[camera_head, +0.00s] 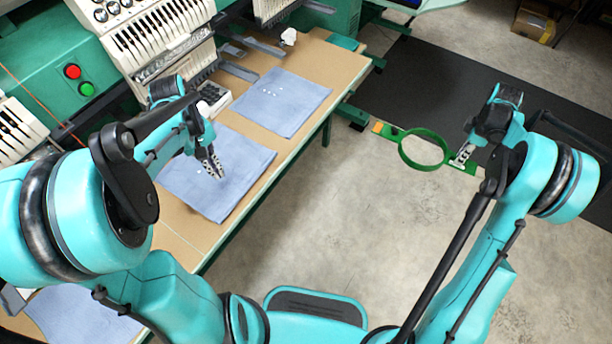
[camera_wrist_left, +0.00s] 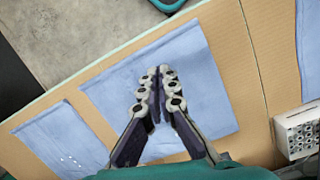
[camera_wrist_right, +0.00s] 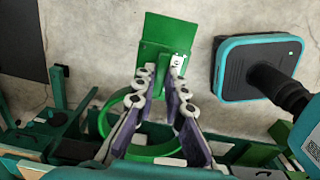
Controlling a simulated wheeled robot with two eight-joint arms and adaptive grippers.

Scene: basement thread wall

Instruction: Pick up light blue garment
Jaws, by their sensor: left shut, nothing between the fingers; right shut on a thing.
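A light blue garment (camera_head: 240,160) lies flat on the brown table under my left gripper (camera_head: 218,172). It also shows in the left wrist view (camera_wrist_left: 203,82), where the closed fingertips (camera_wrist_left: 158,74) are above its middle. I cannot tell whether they touch it. The left gripper is shut and empty. A second light blue garment (camera_head: 290,100) lies farther along the table, and a third (camera_head: 75,315) lies at the lower left. My right gripper (camera_head: 463,156) is shut on a green hoop frame (camera_head: 422,148), held off the table; its plate shows in the right wrist view (camera_wrist_right: 165,42).
The brown table (camera_head: 340,62) runs along a teal embroidery machine (camera_head: 150,30) with red and green buttons. A small white box (camera_head: 211,97) stands between garments. Open concrete floor and a dark mat (camera_head: 460,95) lie to the right. A cardboard box (camera_head: 535,22) stands far off.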

